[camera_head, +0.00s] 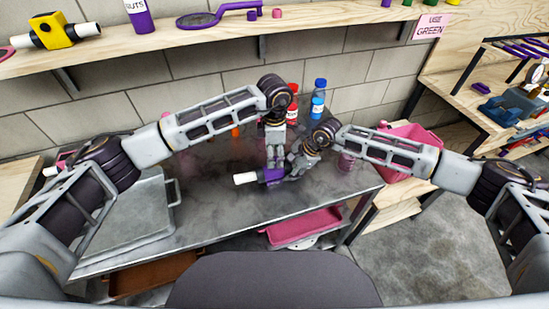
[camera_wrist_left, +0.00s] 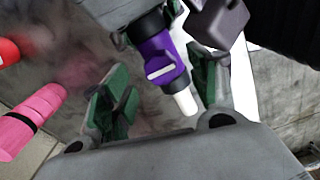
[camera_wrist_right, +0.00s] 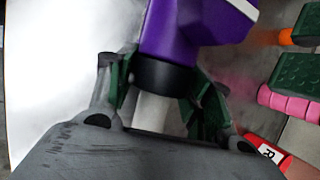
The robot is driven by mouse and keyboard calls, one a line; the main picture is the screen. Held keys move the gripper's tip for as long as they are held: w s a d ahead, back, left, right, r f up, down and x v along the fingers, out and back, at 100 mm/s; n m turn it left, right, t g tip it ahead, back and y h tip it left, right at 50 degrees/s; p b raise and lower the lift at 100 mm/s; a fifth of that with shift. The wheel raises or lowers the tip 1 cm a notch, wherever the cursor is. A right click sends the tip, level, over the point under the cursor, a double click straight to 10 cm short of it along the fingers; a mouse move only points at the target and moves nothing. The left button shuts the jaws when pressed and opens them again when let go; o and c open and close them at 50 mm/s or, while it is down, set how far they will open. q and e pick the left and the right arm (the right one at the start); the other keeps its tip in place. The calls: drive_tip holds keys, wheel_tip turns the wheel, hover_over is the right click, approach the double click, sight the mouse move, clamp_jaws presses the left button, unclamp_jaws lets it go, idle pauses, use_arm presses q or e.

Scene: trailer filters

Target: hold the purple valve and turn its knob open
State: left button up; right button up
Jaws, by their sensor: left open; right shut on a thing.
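The purple valve (camera_head: 271,175) is held above the grey table, with a white pipe end pointing left in the head view. My right gripper (camera_wrist_right: 160,80) is shut on the valve's other end, around the black collar and white pipe. In the left wrist view the purple body (camera_wrist_left: 155,50) carries a pale bar (camera_wrist_left: 160,72), seemingly the knob. My left gripper (camera_head: 275,160) points down at the valve from above. In the left wrist view its green-padded fingers are apart, with the white pipe end between them in the picture; I cannot tell whether they touch it.
A red bottle (camera_head: 292,112) and a blue bottle (camera_head: 318,100) stand behind the grippers. A pink bin (camera_head: 420,137) is to the right and a metal tray (camera_head: 125,215) to the left. A wooden shelf (camera_head: 180,42) runs above. The front middle of the table is clear.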

use_arm(q)
drive_tip(key=shift+f, duration=1.3)
drive_tip(key=shift+c, duration=0.3)
drive_tip(key=c, duration=1)
